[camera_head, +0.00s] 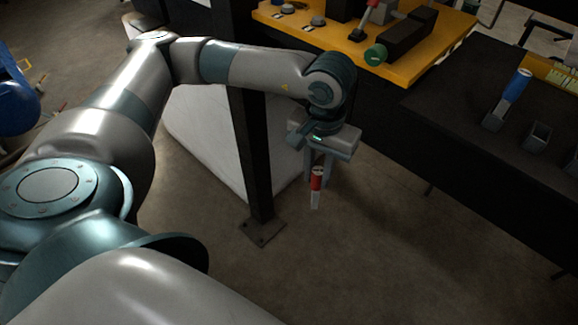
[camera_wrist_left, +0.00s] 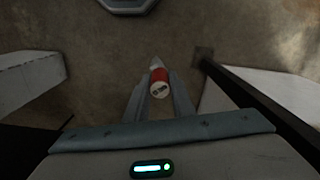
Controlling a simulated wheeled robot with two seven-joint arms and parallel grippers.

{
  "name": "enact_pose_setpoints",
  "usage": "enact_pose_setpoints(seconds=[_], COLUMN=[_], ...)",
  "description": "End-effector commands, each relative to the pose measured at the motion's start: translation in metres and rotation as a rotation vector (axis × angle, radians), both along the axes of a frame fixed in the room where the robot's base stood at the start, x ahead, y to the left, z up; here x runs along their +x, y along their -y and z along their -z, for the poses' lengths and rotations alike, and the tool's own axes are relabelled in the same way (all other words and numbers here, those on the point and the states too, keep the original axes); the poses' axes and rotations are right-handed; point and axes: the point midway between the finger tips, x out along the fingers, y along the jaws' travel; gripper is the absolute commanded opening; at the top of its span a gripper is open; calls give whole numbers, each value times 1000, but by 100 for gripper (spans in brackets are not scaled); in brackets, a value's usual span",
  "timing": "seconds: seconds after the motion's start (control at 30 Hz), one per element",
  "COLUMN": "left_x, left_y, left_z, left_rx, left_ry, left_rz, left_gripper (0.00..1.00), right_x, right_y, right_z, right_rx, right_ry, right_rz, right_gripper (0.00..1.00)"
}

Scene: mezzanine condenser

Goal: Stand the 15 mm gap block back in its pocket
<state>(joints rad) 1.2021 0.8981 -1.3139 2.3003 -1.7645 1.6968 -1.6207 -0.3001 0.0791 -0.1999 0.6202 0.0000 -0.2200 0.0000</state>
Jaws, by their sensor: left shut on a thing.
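My left gripper (camera_head: 316,176) is shut on a gap block (camera_head: 315,198) with a red upper part and a pale metal lower end. The block hangs roughly upright below the fingers, in the air over open floor. In the left wrist view the block (camera_wrist_left: 159,80) sits between the two fingers, with a white end bearing dark marking too small to read. On the dark bench at the right, a blue-topped block (camera_head: 517,85) leans in a pocket (camera_head: 493,121). An empty-looking pocket (camera_head: 537,137) stands beside it. My right gripper is out of view.
The dark bench (camera_head: 440,105) lies right of my gripper, across a gap. A yellow bench (camera_head: 425,62) with a black fixture and green knob (camera_head: 375,55) stands behind. A black post (camera_head: 252,150) and pale panel (camera_head: 200,130) are left of the gripper.

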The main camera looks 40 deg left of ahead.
Motion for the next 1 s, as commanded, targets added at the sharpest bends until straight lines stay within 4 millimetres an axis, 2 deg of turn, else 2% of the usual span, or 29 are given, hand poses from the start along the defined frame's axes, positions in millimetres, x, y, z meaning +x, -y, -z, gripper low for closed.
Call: enact_pose_setpoints(seconds=[0.03,0.1,0.3,0.47,1.0], left_x=[5,7,11,11,11], left_y=[10,18,28,31,31], left_z=[15,25,43,47,46], left_rx=[1,1,-1,-1,-2], left_ry=[6,3,2,0,0], left_rz=[43,84,142,158,160], left_gripper=[0,0,0,0,0], right_x=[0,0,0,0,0], right_y=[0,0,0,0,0], right_z=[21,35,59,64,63], right_rx=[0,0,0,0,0], right_ry=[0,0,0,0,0], right_rz=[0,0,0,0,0], right_gripper=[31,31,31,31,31])
